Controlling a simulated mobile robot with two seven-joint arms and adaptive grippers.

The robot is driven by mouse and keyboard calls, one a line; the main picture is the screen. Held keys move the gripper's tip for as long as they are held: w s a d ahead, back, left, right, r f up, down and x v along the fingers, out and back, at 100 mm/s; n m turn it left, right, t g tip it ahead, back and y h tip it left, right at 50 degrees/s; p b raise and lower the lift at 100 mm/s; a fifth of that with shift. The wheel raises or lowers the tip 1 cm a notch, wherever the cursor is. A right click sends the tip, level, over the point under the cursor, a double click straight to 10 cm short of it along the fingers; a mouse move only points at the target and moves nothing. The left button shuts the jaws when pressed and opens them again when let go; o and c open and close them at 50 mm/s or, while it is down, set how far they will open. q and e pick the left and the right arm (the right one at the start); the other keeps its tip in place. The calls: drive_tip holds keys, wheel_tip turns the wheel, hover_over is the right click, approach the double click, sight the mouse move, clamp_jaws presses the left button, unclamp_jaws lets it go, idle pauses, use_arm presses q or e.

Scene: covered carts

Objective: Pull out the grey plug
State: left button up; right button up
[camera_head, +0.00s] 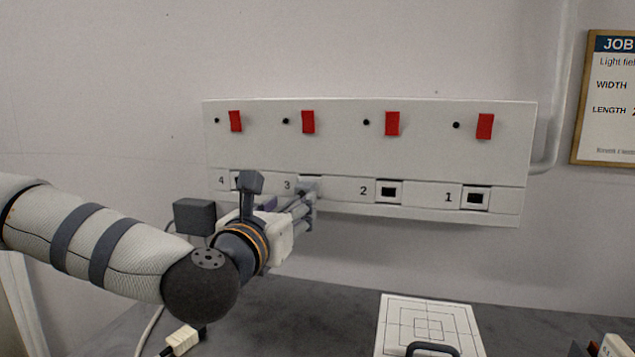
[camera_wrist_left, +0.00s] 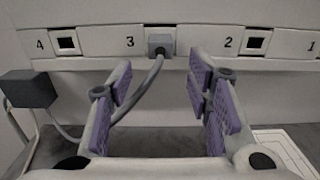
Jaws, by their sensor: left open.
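The grey plug (camera_wrist_left: 160,44) sits in the socket between the labels 3 and 2 in the left wrist view, with its grey cable hanging down and curving left. In the head view my left gripper hides most of it, at the socket beside label 3. My left gripper (camera_head: 309,203) is in front of the panel (camera_head: 350,151). In the left wrist view the left gripper (camera_wrist_left: 161,75) is open, its purple-padded fingers apart below and to either side of the plug. I see no contact with the plug. My right gripper is not in view.
Red switches (camera_head: 392,123) line the panel above the sockets. A dark grey box (camera_head: 194,217) is left of my gripper. A cream plug (camera_head: 183,340) lies at the lower left. A white board (camera_head: 428,320) with a black handle lies on the grey surface (camera_head: 300,300).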

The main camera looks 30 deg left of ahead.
sight(302, 193)
use_arm(q)
drive_tip(key=shift+w, duration=0.1)
drive_tip(key=shift+s+d+r, duration=0.1)
drive_tip(key=shift+s+r, duration=0.05)
drive_tip(key=shift+s, duration=0.3)
drive_tip(key=x, duration=0.2)
drive_tip(key=b+x, duration=0.1)
drive_tip(key=x, duration=0.2)
drive_tip(key=b+x, duration=0.1)
drive_tip(key=x, duration=0.2)
drive_tip(key=shift+w+f, duration=0.15)
drive_tip(key=shift+f, duration=0.15)
drive_tip(key=shift+w+r, duration=0.2)
drive_tip(key=shift+w, duration=0.25)
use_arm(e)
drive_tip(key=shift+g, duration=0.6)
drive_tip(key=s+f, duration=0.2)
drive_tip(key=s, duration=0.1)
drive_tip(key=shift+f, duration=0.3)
use_arm(q)
drive_tip(key=shift+r, duration=0.1)
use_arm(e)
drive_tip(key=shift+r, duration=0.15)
